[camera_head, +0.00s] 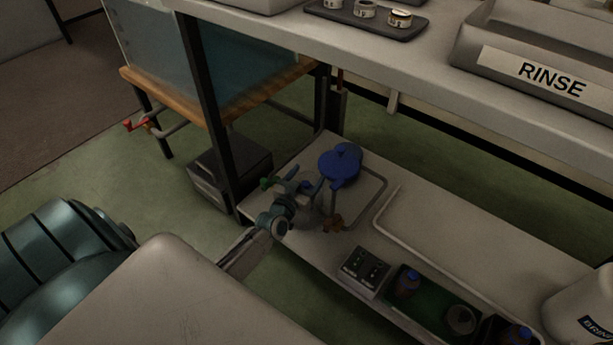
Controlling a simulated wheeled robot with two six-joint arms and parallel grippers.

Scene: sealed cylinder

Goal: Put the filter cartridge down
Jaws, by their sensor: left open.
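My left gripper (287,188) reaches in from the left over the left end of the low shelf (455,245). Its jaws are open, with the fingers pointing away from me. Just beyond and to the right of it is a part with a round blue top (340,165). A pale, clear-looking cylindrical body (313,204) stands beside the gripper, partly hidden by it. I cannot tell which of these, if either, is the filter cartridge, or whether the fingers touch anything. My right gripper is not in view.
A wire frame (377,205) and a brown fitting (333,223) are beside the gripper. A switch box (364,271) and a green tray (432,297) with small items sit at the shelf's front. The bench top (385,62) overhangs the shelf. Its middle is mostly clear.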

